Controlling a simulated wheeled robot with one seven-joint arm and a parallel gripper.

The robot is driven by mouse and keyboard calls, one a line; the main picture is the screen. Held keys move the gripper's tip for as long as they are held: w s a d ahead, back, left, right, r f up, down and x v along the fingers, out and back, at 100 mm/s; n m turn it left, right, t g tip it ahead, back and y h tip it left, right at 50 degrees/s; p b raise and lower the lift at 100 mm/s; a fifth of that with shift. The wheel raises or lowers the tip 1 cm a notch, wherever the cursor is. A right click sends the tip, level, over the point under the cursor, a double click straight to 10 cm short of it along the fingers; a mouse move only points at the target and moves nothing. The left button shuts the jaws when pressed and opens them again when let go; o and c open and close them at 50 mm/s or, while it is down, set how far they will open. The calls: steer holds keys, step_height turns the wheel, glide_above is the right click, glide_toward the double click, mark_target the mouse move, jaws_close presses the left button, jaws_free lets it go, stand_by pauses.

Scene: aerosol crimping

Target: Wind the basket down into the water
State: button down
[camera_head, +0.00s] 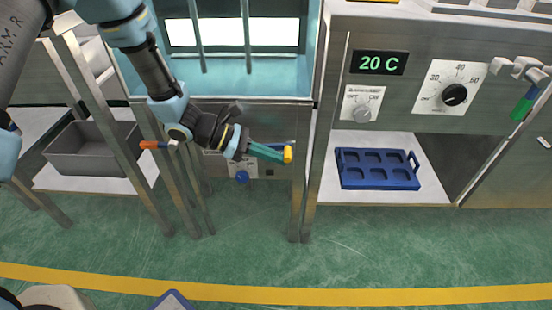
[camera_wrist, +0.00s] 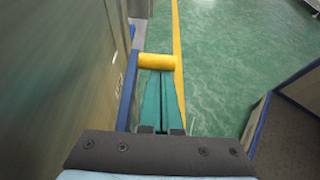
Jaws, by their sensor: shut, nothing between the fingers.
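My gripper (camera_head: 279,154) has teal fingers, which are shut with nothing between them. Their tips are at the yellow crank grip (camera_head: 288,154) on the front of the bath; I cannot tell if they touch it. In the wrist view the yellow grip (camera_wrist: 157,62) lies crosswise just beyond the fingertips (camera_wrist: 160,73), with a blue crank arm (camera_wrist: 127,92) at its left. Two vertical metal rods (camera_head: 247,40) hang into the open steel tank (camera_head: 305,60) with pale blue water (camera_head: 225,80). The basket itself is not clearly visible.
An orange-handled lever (camera_head: 154,145) and a blue knob (camera_head: 242,176) are on the bath front. A grey bin (camera_head: 90,150) is at left. The green floor in front is mostly clear.

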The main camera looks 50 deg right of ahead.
steer(key=w+a+r+g+h+p, duration=0.3)
steer(key=w+r+g+h+p, duration=0.1)
steer(key=w+r+g+p, duration=0.1)
steer(key=shift+w+a+r+g+h, duration=0.15)
steer(key=shift+a+r+g+h, duration=0.35)
steer(key=shift+r, duration=0.85)
steer(key=shift+d, duration=0.1)
stand_by(0.9)
steer(key=r+v, duration=0.2)
steer(key=v, duration=1.4)
steer(key=shift+w+a+r+y, duration=0.2)
steer(key=shift+w+a+y, duration=0.15)
steer(key=shift+w, duration=0.25)
